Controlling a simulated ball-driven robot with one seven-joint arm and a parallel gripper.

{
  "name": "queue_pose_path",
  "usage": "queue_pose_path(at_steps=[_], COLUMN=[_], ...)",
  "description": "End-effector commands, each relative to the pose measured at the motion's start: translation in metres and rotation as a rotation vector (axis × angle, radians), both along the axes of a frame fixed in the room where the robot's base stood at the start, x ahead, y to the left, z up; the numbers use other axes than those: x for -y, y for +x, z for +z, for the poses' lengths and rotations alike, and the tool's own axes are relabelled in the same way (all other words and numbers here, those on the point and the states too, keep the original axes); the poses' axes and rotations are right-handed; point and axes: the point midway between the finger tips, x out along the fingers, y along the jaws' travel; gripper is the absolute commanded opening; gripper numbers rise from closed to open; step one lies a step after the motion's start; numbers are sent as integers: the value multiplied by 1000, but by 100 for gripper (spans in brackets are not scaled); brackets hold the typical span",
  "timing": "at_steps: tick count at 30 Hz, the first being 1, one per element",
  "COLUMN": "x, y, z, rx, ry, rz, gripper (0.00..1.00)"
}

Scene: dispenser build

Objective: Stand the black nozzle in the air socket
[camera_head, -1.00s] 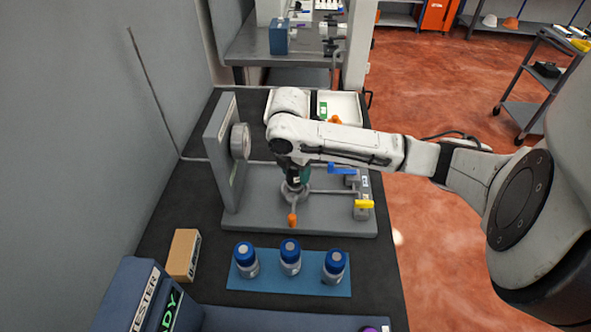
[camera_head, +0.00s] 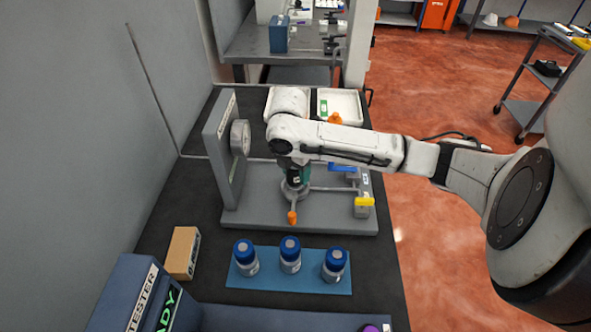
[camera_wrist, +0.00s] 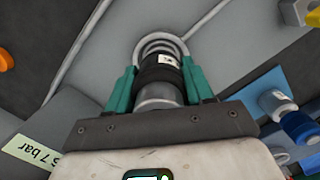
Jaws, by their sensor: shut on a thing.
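My gripper (camera_head: 296,182) has teal fingers and is shut on the black nozzle. In the wrist view the black nozzle (camera_wrist: 160,70) sits between the fingertips (camera_wrist: 160,85), with a small white label on its side and a silver part nearer the palm. The air socket, a grey ring (camera_wrist: 160,40), shows just beyond the nozzle's far end. In the head view the gripper is directly over the ring (camera_head: 293,194) on the grey base plate (camera_head: 255,215). The nozzle looks roughly upright there. I cannot tell how deep its end sits in the ring.
An upright grey panel with a round gauge (camera_head: 240,141) stands left of the gripper. An orange knob (camera_head: 292,217) is in front, blue (camera_head: 343,168) and yellow (camera_head: 364,203) handles to the right. Blue-capped bottles on a blue mat (camera_head: 310,286) and a cardboard box (camera_head: 182,252) are nearer.

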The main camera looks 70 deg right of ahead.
Motion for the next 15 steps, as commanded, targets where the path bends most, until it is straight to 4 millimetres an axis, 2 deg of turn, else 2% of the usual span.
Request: queue_pose_path(at_steps=[2, 3, 6, 15], x=[1, 1, 1, -1], y=[0, 0, 0, 0], z=[-1, -1, -1, 2], rx=[2, 2, 2, -1], ry=[-2, -2, -1, 1], rz=[-1, -1, 0, 0], gripper=[0, 53, 62, 62])
